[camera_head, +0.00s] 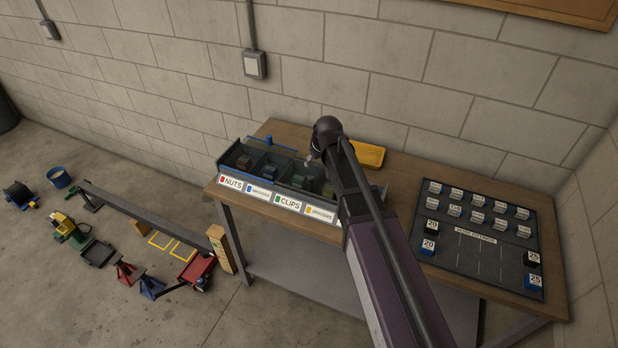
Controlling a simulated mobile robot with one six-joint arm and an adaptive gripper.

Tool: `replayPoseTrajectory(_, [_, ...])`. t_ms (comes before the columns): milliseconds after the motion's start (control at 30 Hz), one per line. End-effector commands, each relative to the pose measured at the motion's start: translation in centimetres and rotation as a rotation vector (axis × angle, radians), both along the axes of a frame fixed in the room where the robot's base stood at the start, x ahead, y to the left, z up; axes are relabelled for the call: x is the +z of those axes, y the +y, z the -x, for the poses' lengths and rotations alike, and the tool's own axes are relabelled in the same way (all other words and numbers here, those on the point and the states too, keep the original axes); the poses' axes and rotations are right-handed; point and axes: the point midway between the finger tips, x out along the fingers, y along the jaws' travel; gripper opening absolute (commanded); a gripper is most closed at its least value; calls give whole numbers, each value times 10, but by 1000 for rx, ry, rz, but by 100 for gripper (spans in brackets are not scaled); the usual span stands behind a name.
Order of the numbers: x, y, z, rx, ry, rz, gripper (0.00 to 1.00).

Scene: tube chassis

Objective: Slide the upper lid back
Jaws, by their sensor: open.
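A dark grey parts box (222,161) with several compartments stands on the table's left half. Its front labels include NUTS, CLIPS and two that are hard to read. Small coloured parts lie in the compartments and show through the top. A blue strip with a small blue knob (268,140) runs along the box's back edge. I cannot clearly make out an upper lid or its edges. My gripper (311,160) is open and small in view, over the box's right back part. My arm hides the box's right end, and I cannot tell whether the fingers touch anything.
A yellow tray (369,154) lies behind my arm. A dark board (480,236) with numbered blocks covers the table's right side. A block wall (420,80) stands behind the wooden table (400,178). Jacks, a beam and tools lie on the floor at left.

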Motion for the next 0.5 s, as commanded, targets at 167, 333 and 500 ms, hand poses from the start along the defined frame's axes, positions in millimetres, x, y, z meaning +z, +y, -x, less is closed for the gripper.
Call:
replayPoseTrajectory(167, [-4, 0, -2, -1, 0, 0, 71])
replayPoseTrajectory(333, [-13, 1, -5, -1, 1, 1, 71])
replayPoseTrajectory(500, [-25, 3, -9, -1, 1, 1, 71])
